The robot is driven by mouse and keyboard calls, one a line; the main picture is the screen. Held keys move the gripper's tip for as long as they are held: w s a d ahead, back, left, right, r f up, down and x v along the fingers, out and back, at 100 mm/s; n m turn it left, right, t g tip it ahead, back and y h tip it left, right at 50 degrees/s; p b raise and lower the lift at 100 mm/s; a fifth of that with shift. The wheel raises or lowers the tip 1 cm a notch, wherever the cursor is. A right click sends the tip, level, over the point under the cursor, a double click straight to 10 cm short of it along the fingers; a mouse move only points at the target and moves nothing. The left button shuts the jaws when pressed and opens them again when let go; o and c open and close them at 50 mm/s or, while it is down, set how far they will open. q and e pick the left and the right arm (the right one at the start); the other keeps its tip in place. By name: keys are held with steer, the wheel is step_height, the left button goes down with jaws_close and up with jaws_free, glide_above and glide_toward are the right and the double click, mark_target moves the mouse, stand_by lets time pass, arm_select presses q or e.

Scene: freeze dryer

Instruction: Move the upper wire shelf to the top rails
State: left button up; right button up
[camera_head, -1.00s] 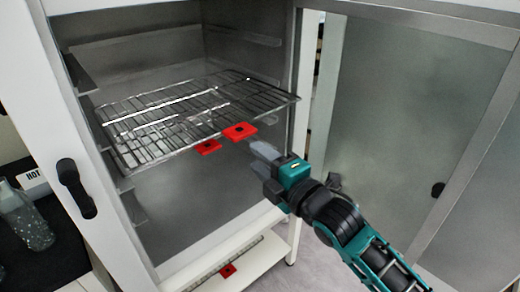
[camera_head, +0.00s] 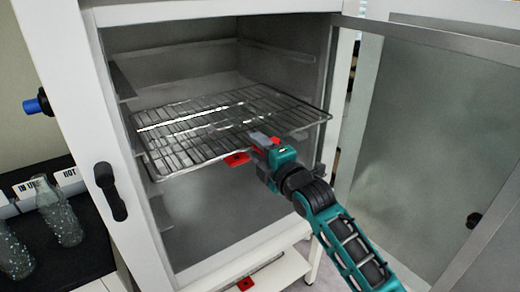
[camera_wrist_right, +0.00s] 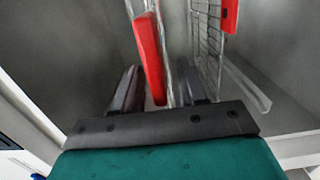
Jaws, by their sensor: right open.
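The wire shelf (camera_head: 215,122) lies level inside the open cabinet, its front edge toward me. Two red tabs show under its front edge; one red tab (camera_head: 236,159) is left of my gripper. My right gripper (camera_head: 262,140) is at the front edge, partly covering the other tab. In the right wrist view, its open fingers (camera_wrist_right: 160,88) stand on either side of a red tab (camera_wrist_right: 150,58), and I cannot tell whether they touch it. A second wire grid (camera_wrist_right: 207,40) with its own red tab (camera_wrist_right: 230,14) shows to the right. My left gripper is not in view.
Above the shelf, a rail (camera_head: 123,80) on the left wall and a rail (camera_head: 280,50) on the right look empty. The glass door (camera_head: 430,130) stands open to the right. A lower shelf board (camera_head: 275,275) is below. Bottles (camera_head: 62,215) stand at left.

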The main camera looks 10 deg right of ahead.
steer(key=shift+c, duration=0.3)
jaws_close()
stand_by(0.3)
